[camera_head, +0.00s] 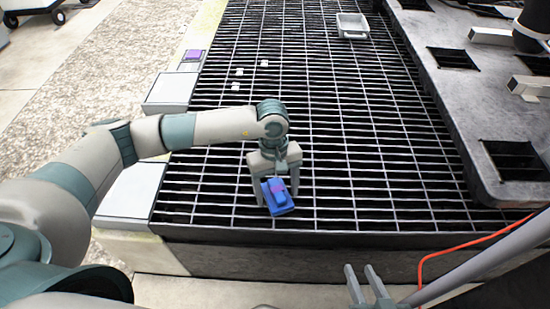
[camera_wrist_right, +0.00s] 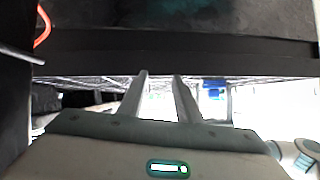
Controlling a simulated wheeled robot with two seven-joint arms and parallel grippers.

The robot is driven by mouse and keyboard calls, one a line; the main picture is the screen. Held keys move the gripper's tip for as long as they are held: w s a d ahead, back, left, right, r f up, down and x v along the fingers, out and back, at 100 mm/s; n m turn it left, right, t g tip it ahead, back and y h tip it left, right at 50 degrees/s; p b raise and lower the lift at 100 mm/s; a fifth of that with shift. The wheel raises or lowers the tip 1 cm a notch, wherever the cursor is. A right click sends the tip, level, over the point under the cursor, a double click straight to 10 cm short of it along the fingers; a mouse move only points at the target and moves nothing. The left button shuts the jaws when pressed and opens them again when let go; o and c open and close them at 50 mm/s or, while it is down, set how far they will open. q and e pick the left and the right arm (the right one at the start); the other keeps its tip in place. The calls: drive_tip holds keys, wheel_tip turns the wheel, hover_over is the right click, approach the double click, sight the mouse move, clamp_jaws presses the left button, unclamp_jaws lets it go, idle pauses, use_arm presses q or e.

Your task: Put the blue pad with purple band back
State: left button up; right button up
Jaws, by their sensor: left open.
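The blue pad with a purple band (camera_head: 280,199) is over the dark grating near its front edge, slightly turned. My left gripper (camera_head: 277,197) points down at it, with its open fingers on either side of the pad. I cannot tell whether the fingers touch it or whether the pad rests on the grating. My right gripper (camera_head: 366,284) is at the front, below the grating's edge, with its two fingers apart and nothing between them. It also shows in the right wrist view (camera_wrist_right: 160,76). A small blue patch (camera_wrist_right: 215,86) there may be the pad.
Pale flat blocks (camera_head: 130,192) (camera_head: 170,90) line the grating's left side, with a purple pad (camera_head: 194,55) farther back. Several small white cubes (camera_head: 239,72) and a grey tote (camera_head: 352,32) sit on the grating (camera_head: 350,130). A grey slotted panel (camera_head: 450,100) borders the right. The grating's middle is clear.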

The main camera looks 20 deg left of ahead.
sight(275, 184)
use_arm(q)
drive_tip(key=shift+w+r+p, duration=0.15)
drive_tip(key=shift+r+p, duration=0.25)
drive_tip(key=shift+r, duration=0.5)
wheel_tip(275, 184, up, 11)
drive_tip(key=w+a, duration=0.1)
drive_tip(key=shift+w, duration=0.15)
use_arm(e)
drive_tip(key=s+f+g, duration=0.1)
drive_tip(key=s+d+f, duration=0.1)
drive_tip(key=s+f+g, duration=0.1)
drive_tip(key=shift+d+g+h, duration=0.3)
use_arm(q)
drive_tip(key=shift+f, duration=0.15)
